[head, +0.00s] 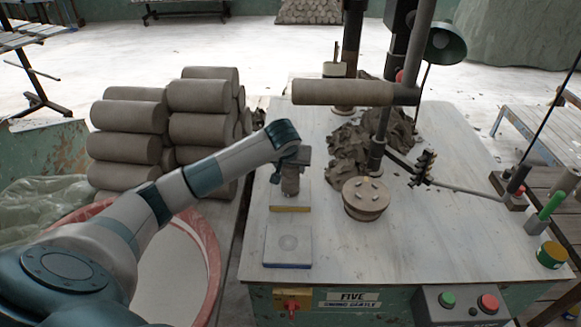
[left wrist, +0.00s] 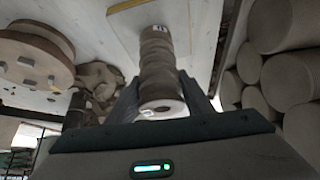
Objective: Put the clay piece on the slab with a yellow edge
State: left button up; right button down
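The clay piece (head: 290,184) is a grey-brown ribbed cylinder, upright at the end of my left arm in the head view. My left gripper (head: 291,166) is around its upper part. In the left wrist view the clay piece (left wrist: 158,62) lies between the two fingers (left wrist: 160,92), which appear closed on its sides. The slab with a yellow edge (head: 279,201) is right below the piece; I cannot tell whether they touch. A second slab, with a blue edge (head: 288,258), lies nearer the table's front and is bare. My right gripper is not in view.
A round clay-coloured disc stack (head: 366,195) stands right of the slabs. Clay trimmings (head: 352,145) and a machine column (head: 379,145) are behind. Stacked clay cylinders (head: 203,129) and a red-rimmed tub (head: 211,245) are at left.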

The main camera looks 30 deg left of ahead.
pick_arm(q)
jog(key=o, duration=0.4)
jog(key=shift+r, duration=0.15)
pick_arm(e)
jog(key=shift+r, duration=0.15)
pick_arm(q)
jog(key=b+v, duration=0.2)
jog(key=v, duration=1)
jog(key=shift+b, duration=0.3)
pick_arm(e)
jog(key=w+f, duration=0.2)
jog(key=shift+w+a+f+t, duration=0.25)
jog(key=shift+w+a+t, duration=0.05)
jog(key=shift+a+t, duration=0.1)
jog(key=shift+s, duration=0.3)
pick_arm(q)
jog(key=shift+s, duration=0.1)
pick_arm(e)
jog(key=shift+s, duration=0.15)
